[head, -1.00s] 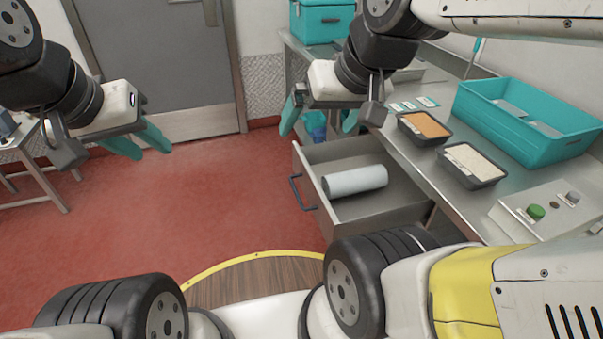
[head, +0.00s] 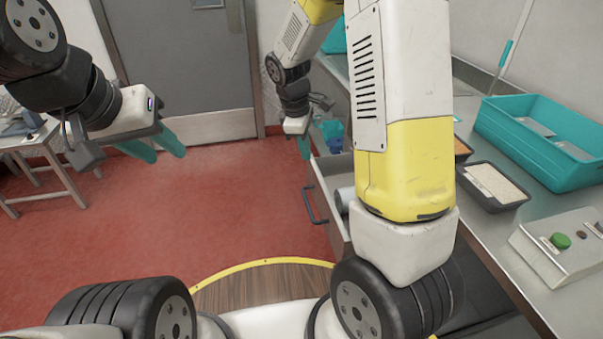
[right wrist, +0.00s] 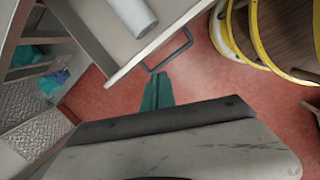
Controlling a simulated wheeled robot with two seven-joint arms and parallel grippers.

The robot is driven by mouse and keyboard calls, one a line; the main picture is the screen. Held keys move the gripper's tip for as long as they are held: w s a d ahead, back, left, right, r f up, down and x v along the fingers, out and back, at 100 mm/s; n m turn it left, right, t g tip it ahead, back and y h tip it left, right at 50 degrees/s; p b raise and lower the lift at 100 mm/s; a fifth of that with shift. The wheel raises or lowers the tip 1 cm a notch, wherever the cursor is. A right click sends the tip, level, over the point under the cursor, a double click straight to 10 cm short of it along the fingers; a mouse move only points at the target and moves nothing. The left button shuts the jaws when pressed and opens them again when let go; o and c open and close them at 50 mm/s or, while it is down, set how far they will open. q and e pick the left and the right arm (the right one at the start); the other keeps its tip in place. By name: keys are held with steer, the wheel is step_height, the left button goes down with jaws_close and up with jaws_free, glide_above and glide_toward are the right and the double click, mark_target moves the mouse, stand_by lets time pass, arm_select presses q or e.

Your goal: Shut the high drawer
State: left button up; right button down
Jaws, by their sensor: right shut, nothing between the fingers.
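The high drawer (head: 328,214) stands pulled out from under the steel counter. Its dark handle (head: 309,206) is on its front panel, facing left in the head view. My right arm hides much of the drawer there. A pale roll (right wrist: 133,16) lies inside it. In the right wrist view the drawer front (right wrist: 137,61) and handle (right wrist: 176,52) are just beyond my fingers. My right gripper (head: 304,148) is shut and empty, near the drawer's far front corner; its teal fingers also show in the right wrist view (right wrist: 158,90). My left gripper (head: 158,148) hangs over the red floor, apart from everything, its fingers parted.
The counter holds a teal crate (head: 545,140), a tray of white grains (head: 492,186), a mostly hidden orange-filled tray (head: 461,148) and a control box with a green button (head: 560,240). A small table (head: 40,155) stands at left. The red floor before the drawer is clear.

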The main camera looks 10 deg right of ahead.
steer(key=w+d+f+n+h, duration=0.1)
steer(key=w+f+n, duration=0.1)
steer(key=f, duration=0.8)
steer(key=w+d+f+n+h, duration=0.1)
steer(key=w+d+f+n, duration=0.1)
steer(key=f, duration=0.8)
steer(key=shift+w+f+n+g, duration=0.25)
steer(key=shift+w+n+g, duration=0.15)
steer(key=shift+n, duration=0.2)
steer(key=d, duration=1)
steer(key=w+d, duration=0.1)
steer(key=d, duration=1.9)
steer(key=shift+w+d, duration=0.15)
steer(key=shift+d, duration=0.85)
